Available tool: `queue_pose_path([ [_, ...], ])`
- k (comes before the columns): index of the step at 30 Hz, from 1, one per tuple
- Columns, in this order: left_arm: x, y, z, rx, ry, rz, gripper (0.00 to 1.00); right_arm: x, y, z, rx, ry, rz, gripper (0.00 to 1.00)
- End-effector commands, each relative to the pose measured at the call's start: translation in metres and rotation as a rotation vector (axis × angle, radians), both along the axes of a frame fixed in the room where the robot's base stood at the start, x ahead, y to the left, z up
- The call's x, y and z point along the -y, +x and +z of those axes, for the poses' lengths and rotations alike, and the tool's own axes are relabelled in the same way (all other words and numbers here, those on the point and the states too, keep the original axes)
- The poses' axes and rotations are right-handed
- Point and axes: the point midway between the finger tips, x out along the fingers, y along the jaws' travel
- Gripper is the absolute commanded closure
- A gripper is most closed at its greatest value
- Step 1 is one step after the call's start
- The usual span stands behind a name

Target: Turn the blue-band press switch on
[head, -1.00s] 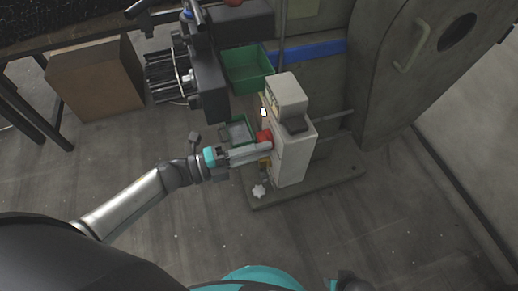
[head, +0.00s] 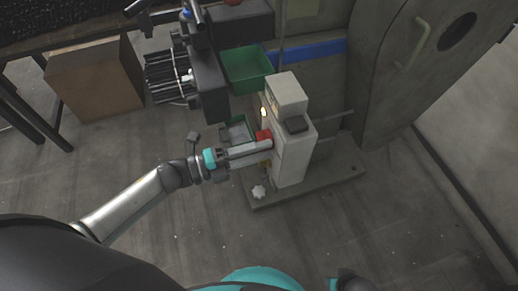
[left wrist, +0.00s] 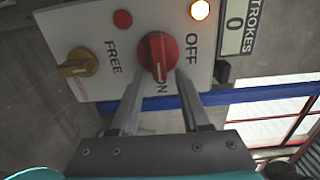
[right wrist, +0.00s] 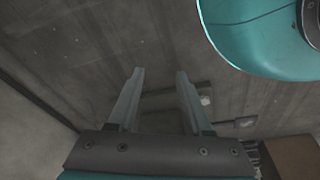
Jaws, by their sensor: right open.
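The pale press (head: 292,155) stands in the middle of the head view. Its red rotary switch (left wrist: 158,52) is in the left wrist view, on a white panel (left wrist: 100,30) marked OFF and ON. The switch's white line runs up and down in the picture, its lower end toward ON. My left gripper (left wrist: 160,76) is open, its fingers at either side of the red switch; contact cannot be told. In the head view it reaches the press from the left (head: 268,146). My right gripper (right wrist: 161,72) is open and empty, over bare floor.
The panel also has a yellow FREE knob (left wrist: 77,63), a dark red button (left wrist: 122,19), a lit amber lamp (left wrist: 200,10) and a counter (left wrist: 235,25) showing 0. A blue band (head: 310,50) runs behind the press. Green bins (head: 247,69) and dark machinery stand nearby.

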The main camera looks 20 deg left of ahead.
Motion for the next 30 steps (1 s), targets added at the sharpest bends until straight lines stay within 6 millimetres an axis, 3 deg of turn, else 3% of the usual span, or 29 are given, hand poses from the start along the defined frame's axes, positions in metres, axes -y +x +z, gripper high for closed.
queue_pose_path([
  [12,0.000,0.000,0.000,-0.001,-0.001,0.001,0.50,0.000,0.000,0.000,0.000,0.001,0.000,0.50],
  [17,-0.009,-0.006,-0.001,-0.005,0.002,0.002,0.50,-0.001,0.000,0.001,0.005,0.002,0.000,0.50],
  [30,-0.091,-0.061,0.000,-0.004,0.003,0.002,0.50,0.013,-0.016,-0.018,-0.002,-0.013,0.003,0.50],
])
